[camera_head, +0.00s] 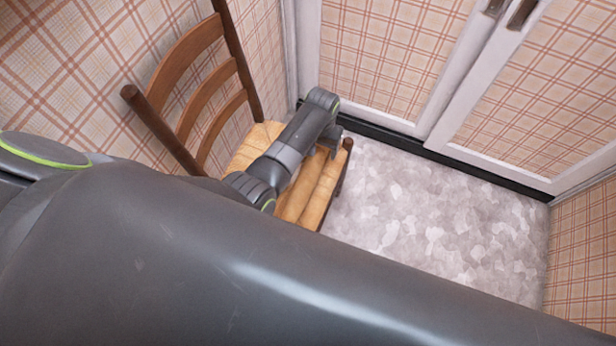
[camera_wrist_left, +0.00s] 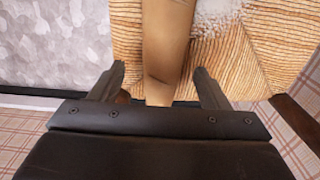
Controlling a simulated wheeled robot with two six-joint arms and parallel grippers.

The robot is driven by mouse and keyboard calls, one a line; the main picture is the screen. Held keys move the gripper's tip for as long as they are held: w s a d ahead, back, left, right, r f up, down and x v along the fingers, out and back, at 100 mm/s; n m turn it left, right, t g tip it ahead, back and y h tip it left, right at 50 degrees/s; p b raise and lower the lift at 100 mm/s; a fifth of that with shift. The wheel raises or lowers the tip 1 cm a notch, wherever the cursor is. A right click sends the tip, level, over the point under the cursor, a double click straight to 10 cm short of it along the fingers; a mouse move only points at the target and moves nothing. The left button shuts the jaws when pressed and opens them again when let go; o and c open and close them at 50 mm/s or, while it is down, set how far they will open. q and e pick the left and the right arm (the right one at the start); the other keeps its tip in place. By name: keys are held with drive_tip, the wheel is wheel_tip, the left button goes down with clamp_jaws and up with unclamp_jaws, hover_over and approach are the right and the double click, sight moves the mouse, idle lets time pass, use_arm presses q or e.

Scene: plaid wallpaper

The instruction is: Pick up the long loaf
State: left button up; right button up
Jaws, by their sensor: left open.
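The long loaf (camera_wrist_left: 167,45), smooth and brown, lies on the woven seat of a wooden chair. In the left wrist view it runs from the top edge down between the fingers of my left gripper (camera_wrist_left: 160,78). The fingers are open, one on each side of the loaf, with a gap visible on both sides. In the head view my left gripper (camera_head: 332,143) is over the chair seat, partly hidden by its own wrist. My right gripper is not in view.
The wooden chair (camera_head: 188,75) has a slatted back beside the plaid wall. A white grainy patch (camera_wrist_left: 215,14) lies on the seat beside the loaf. White-framed plaid doors (camera_head: 395,60) stand behind. The mottled grey floor (camera_head: 430,215) right of the chair is clear.

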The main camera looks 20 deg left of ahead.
sight(317, 156)
use_arm(q)
drive_tip(key=f, duration=0.2)
drive_tip(key=s+f+b, duration=0.1)
drive_tip(key=shift+a+f, duration=0.25)
drive_tip(key=shift+f, duration=0.5)
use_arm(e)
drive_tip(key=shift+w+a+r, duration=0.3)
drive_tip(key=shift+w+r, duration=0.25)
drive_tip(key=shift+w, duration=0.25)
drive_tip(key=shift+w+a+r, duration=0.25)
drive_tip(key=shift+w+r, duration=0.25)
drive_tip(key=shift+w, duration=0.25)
use_arm(q)
drive_tip(key=shift+c, duration=0.2)
drive_tip(key=c, duration=1.2)
